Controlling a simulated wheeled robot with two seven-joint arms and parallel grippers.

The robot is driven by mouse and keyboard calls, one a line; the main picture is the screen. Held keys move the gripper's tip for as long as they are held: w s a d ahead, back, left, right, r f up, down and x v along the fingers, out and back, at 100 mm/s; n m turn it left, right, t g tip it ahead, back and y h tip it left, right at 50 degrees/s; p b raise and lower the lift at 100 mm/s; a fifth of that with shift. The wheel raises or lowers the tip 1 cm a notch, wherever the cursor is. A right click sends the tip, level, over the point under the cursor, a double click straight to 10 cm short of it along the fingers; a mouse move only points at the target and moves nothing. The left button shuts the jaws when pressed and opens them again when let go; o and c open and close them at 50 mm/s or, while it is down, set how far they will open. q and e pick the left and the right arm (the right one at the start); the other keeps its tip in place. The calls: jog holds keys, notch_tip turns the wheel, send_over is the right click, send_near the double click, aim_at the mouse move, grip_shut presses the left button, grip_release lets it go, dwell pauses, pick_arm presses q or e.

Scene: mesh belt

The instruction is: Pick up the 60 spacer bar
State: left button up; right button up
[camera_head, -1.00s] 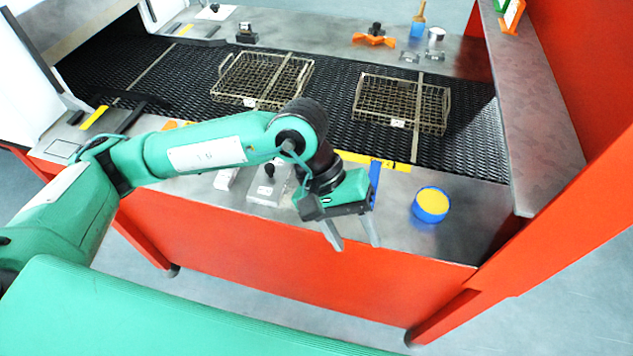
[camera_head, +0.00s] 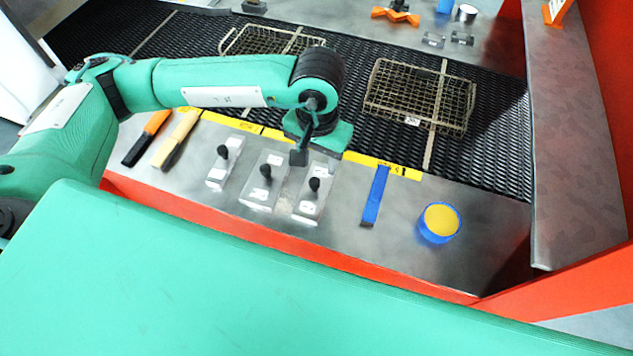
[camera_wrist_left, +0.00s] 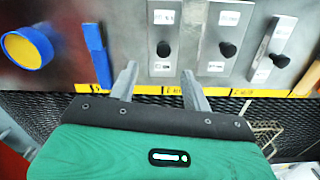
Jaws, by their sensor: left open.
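Three metal spacer blocks with black knobs stand in a row on the steel ledge. They are the left block (camera_head: 218,176), the middle block (camera_head: 257,194) and the right block (camera_head: 309,204). They also show in the left wrist view, in reverse order: the right block (camera_wrist_left: 163,28), the middle block (camera_wrist_left: 220,30) and the left block (camera_wrist_left: 280,38). Their labels are too small to read, so I cannot tell which is the 60. My left gripper (camera_wrist_left: 158,80) is open and empty, with its fingers pointing toward the right block, apart from it. In the head view the gripper (camera_head: 300,157) is mostly hidden.
A blue bar (camera_head: 375,196) and a blue tub with a yellow top (camera_head: 439,222) lie to the right. Orange-handled (camera_head: 146,138) and yellow-handled (camera_head: 175,138) tools lie left. Wire baskets (camera_head: 420,95) (camera_head: 268,40) sit on the black mesh belt (camera_head: 490,150) behind.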

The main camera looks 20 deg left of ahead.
pick_arm(q)
jog(key=p, duration=0.1)
send_over(315, 181)
jog(key=f, duration=0.4)
jog(key=shift+s+d+f, duration=0.2)
jog(key=shift+d, duration=0.1)
jog(key=shift+w+f, duration=0.1)
jog(key=shift+f, duration=0.3)
jog(key=shift+a+f+p, duration=0.2)
jog(key=shift+f+p, duration=0.5)
jog(key=shift+p, duration=0.35)
notch_tip(315, 181, down, 3)
jog(key=shift+a+f+p, duration=0.1)
jog(key=shift+a+p, duration=0.05)
jog(key=shift+p, duration=0.75)
jog(key=shift+f, duration=0.4)
jog(key=shift+w, duration=0.1)
grip_shut()
pick_arm(e)
jog(key=r, duration=0.3)
jog(key=s+r, duration=0.1)
jog(key=r, duration=0.1)
jog(key=shift+d+r, duration=0.15)
jog(key=shift+r, duration=0.1)
